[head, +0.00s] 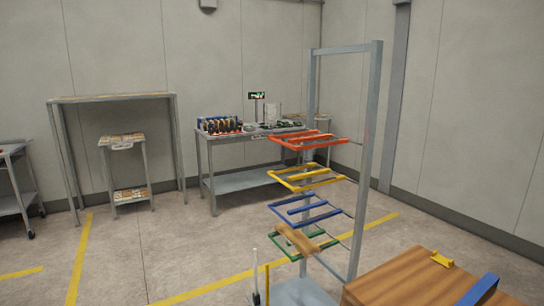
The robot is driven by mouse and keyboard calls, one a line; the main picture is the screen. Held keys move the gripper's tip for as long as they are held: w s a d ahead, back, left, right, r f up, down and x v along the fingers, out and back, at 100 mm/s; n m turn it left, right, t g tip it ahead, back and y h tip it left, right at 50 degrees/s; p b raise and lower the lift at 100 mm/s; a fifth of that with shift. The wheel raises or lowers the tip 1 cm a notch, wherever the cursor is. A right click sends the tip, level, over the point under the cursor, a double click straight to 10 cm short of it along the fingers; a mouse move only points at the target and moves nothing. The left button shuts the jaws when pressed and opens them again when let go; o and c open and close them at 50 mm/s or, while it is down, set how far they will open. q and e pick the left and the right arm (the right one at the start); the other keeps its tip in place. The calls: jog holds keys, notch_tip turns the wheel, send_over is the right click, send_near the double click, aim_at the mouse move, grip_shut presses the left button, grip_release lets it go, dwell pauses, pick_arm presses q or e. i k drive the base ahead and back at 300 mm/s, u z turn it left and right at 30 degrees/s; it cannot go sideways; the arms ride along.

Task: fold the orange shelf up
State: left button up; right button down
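The orange shelf (308,140) is the top one of a stack of coloured frame shelves on a grey upright rack (363,160). It looks red-orange and sticks out to the left of the rack, roughly level, with nothing visible lying on it. Neither of my grippers is in the head view, so their position relative to the shelf does not show.
Below it, a yellow shelf (306,178), a blue shelf (305,210) and a green shelf (287,248) also stick out. A wooden board (297,238) lies on the green one. A wooden block (410,285) is at lower right. Open floor (190,250) lies left.

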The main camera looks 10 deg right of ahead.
aim_at(339, 141)
jog(key=u, duration=0.3)
jog(key=i, duration=1.8)
jog(key=u, duration=0.15)
